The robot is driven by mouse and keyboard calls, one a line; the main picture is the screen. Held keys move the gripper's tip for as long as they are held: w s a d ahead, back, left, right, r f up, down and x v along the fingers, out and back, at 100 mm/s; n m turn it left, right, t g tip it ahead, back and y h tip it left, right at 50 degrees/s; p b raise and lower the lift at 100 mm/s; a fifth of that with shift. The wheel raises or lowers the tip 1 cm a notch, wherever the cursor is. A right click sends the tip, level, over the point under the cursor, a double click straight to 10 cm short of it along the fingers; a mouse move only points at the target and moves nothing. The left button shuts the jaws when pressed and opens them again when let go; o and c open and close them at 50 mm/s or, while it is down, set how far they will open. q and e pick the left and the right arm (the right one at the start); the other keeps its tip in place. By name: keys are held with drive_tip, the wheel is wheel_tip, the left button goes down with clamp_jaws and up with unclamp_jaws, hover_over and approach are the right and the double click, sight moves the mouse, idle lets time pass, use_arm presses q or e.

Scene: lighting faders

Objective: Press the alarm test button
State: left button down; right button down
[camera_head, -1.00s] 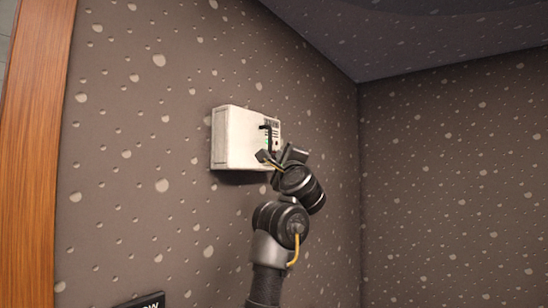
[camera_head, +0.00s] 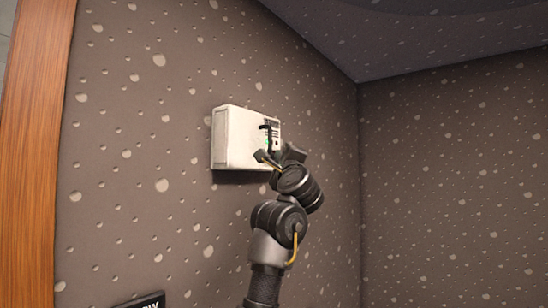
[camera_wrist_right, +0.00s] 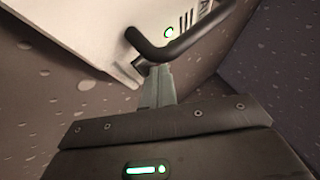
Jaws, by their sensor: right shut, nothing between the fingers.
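A white alarm box (camera_head: 238,138) is fixed to the speckled wall in the head view; it also fills the top of the right wrist view (camera_wrist_right: 88,30). Its front face carries dark slots, a small green-ringed light (camera_wrist_right: 169,33) and a black bent bar (camera_wrist_right: 178,45). My right gripper (camera_head: 274,147) is in front of the lower part of that face. In the right wrist view its grey fingers (camera_wrist_right: 160,72) are together and empty, with tips just below the black bar. I cannot tell whether they touch it. The test button cannot be clearly picked out. My left gripper is out of view.
A wooden post (camera_head: 35,150) stands at the far left. A dark sign (camera_head: 142,301) shows partly at the bottom edge. The wall corner and ceiling are to the right of the box, with free room there.

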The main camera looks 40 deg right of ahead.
drive_tip(key=shift+s+d, duration=0.15)
drive_tip(key=shift+s, duration=0.45)
drive_tip(key=s, duration=0.2)
drive_tip(key=s+d, duration=0.1)
drive_tip(key=s, duration=0.1)
drive_tip(key=shift+s+d, duration=0.2)
drive_tip(key=shift+s, duration=0.2)
drive_tip(key=shift+f, duration=0.1)
idle(0.7)
